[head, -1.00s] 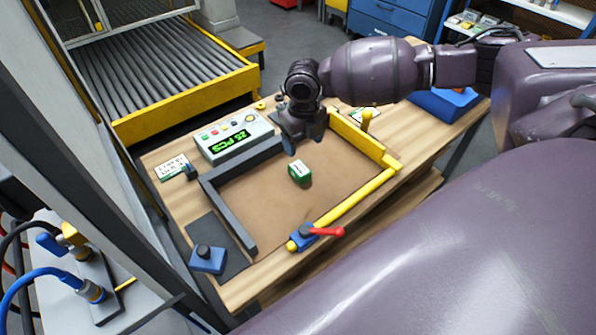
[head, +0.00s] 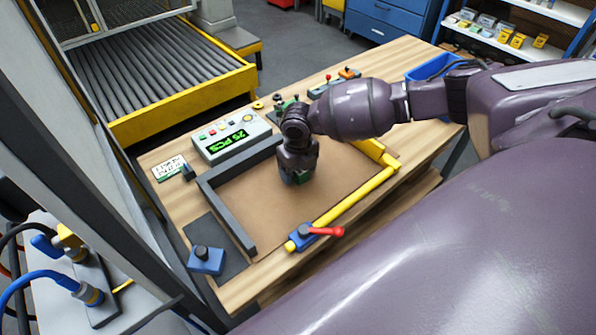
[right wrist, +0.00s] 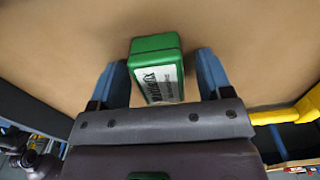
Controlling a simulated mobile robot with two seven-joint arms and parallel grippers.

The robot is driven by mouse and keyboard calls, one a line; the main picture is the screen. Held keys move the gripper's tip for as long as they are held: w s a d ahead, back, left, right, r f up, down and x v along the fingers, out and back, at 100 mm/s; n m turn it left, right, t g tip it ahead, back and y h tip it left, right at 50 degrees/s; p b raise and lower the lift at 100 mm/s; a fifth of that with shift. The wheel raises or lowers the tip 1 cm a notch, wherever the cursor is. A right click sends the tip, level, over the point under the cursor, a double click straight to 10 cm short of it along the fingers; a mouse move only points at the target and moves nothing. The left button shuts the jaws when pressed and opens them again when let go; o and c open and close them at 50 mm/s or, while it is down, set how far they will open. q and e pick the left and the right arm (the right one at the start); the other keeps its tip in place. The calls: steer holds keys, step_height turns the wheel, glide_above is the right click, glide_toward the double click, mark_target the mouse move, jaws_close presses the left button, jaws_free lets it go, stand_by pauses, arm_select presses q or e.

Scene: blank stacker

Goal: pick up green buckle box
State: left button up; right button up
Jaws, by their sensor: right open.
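The green buckle box (right wrist: 157,70) is a small green box with a white label. In the right wrist view it stands on the brown board between the two blue fingers of my right gripper (right wrist: 160,82). The gripper is open, with a gap on each side of the box. My left gripper is not in view.
The brown board (head: 250,205) is framed by a dark grey rail (head: 215,205) and yellow bars (head: 350,197). A red-handled clamp (head: 322,231) is at the front, a counter (head: 232,138) reading 25 PCS behind, and a blue block (head: 207,260) front left.

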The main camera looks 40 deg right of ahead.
steer(key=c, duration=0.9)
steer(key=shift+c, duration=0.9)
